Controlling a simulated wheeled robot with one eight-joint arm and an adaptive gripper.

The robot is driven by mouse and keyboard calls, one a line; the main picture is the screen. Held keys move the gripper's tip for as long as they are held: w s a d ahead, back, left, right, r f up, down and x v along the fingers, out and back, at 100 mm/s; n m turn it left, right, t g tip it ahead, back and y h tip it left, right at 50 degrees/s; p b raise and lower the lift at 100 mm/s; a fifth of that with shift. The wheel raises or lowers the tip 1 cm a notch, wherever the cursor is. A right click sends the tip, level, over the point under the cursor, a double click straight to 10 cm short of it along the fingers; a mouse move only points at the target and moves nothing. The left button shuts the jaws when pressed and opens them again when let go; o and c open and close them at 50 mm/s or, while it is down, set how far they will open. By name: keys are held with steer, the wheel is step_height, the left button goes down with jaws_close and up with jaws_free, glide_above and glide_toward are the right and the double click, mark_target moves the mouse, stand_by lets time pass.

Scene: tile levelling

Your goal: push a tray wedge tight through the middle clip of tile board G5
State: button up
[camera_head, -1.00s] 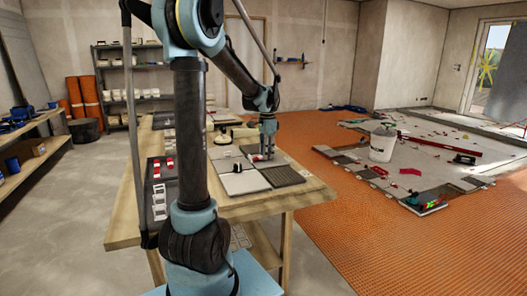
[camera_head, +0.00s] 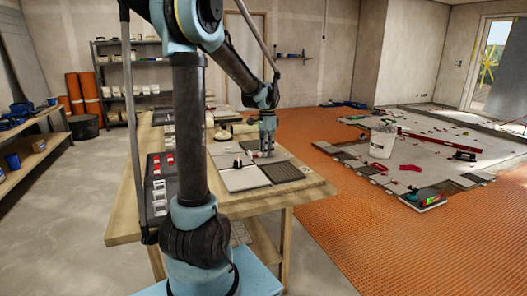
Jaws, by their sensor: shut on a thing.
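A tile board lies on the wooden workbench, with a light tile (camera_head: 243,179) and a dark ribbed tile (camera_head: 282,172) at its near side. Small black clips (camera_head: 240,163) stand along the joint toward its left. I cannot read any board label. My gripper (camera_head: 266,153) points down at the far part of this board. It is shut on a small reddish thing, seemingly a wedge, mostly hidden by the fingers. I cannot tell whether the wedge is inside a clip. A dark tray (camera_head: 154,210) with red and white pieces (camera_head: 169,160) lies at the bench's left.
The workbench (camera_head: 125,225) has more tile boards and a pale round object at its far side. A white bucket (camera_head: 381,143) stands on the partly tiled floor at right. Shelves (camera_head: 128,70) stand at the back left. The orange floor mat (camera_head: 350,225) is clear in front.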

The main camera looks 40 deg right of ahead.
mark_target(258, 155)
steer(key=shift+w+a, duration=0.25)
steer(key=shift+a, duration=0.8)
steer(key=shift+w+a, duration=0.25)
steer(key=shift+a, duration=0.75)
stand_by(1.2)
stand_by(0.4)
steer(key=o, duration=0.8)
step_height(258, 155, up, 12)
stand_by(0.4)
